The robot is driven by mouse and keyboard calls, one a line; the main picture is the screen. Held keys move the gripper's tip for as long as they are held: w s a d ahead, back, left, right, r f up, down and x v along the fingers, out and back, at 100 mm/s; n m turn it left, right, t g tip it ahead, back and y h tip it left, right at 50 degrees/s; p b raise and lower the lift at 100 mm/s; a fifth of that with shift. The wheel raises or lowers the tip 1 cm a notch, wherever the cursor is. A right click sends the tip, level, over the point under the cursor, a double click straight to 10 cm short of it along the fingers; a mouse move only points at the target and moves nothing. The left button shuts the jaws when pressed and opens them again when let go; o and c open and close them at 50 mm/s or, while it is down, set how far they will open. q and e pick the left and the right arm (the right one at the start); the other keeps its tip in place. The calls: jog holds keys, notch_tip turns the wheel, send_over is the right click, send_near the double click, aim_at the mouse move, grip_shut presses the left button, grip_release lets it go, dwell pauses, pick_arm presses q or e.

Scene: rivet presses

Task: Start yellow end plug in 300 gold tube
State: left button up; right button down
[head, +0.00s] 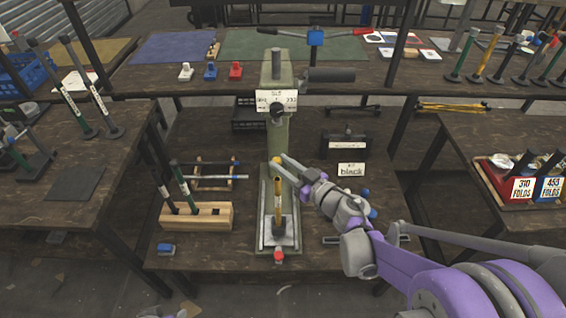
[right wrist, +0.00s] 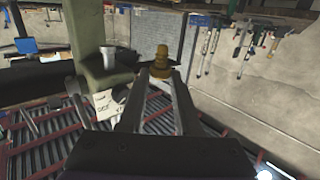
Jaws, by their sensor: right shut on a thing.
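The gold tube (head: 278,194) stands upright on the base of the green press in the middle of the head view. My right gripper (head: 279,161) reaches in from the right and is shut on the yellow end plug (head: 277,160), just over the tube's top. In the right wrist view the plug (right wrist: 160,58) sits between the fingertips (right wrist: 161,75). I cannot tell whether the plug touches the tube's mouth. The tube does not show clearly in the wrist view. My left gripper cannot be made out.
The press column (head: 279,135) rises right behind the tube. A wooden block (head: 205,217) with upright rods stands left of the press, and a small blue piece (head: 165,248) lies at the front left.

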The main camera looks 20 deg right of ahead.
jog(key=shift+f+b, duration=1.2)
jog(key=shift+f, duration=0.55)
dwell(0.6)
jog(key=shift+f+b, duration=1.05)
jog(key=shift+b, duration=0.05)
jog(key=c, duration=0.5)
grip_release()
jog(key=v, duration=1)
jog(key=shift+s+d+p, duration=0.2)
jog(key=shift+s+p, duration=0.1)
